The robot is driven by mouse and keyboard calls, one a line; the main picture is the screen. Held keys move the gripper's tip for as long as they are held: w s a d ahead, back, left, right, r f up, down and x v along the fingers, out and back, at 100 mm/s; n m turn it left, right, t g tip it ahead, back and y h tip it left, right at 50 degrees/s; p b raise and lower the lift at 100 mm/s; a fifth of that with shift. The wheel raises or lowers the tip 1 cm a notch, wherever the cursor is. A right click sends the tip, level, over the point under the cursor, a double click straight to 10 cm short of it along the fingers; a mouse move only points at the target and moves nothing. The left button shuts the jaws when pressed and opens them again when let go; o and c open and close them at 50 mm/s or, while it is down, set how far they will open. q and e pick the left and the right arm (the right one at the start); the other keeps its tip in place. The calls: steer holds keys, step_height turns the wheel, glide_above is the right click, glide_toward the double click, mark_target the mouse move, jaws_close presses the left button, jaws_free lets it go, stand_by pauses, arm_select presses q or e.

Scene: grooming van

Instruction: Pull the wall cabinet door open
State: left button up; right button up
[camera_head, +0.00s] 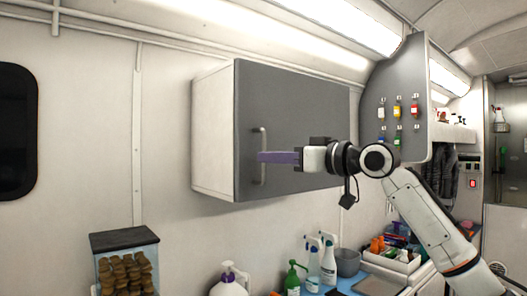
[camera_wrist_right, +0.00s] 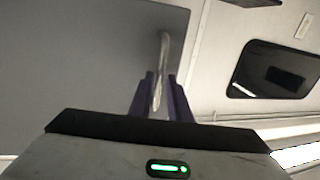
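The wall cabinet (camera_head: 212,130) hangs on the van wall, with a white side and a grey door (camera_head: 300,110). The door looks closed against the cabinet body. A pale vertical bar handle (camera_head: 263,138) is near the door's left edge. My right gripper (camera_head: 262,157) reaches in from the right, its purple fingers crossing the handle's middle. In the right wrist view the handle (camera_wrist_right: 163,48) runs between the two fingers of the right gripper (camera_wrist_right: 160,80). Narrow gaps seem to show on both sides of the handle. My left gripper is out of view.
Below stand a black-lidded treat container (camera_head: 125,240), a white pump bottle (camera_head: 229,282), a green bottle (camera_head: 292,278) and spray bottles (camera_head: 328,262). A grey panel with colored tags (camera_head: 397,105) stands right of the cabinet. The space left of the cabinet is clear wall.

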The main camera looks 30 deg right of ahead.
mark_target(264, 182)
steer(key=shift+p+x, duration=0.3)
steer(key=shift+x, duration=1.3)
steer(key=shift+c, duration=0.5)
jaws_close()
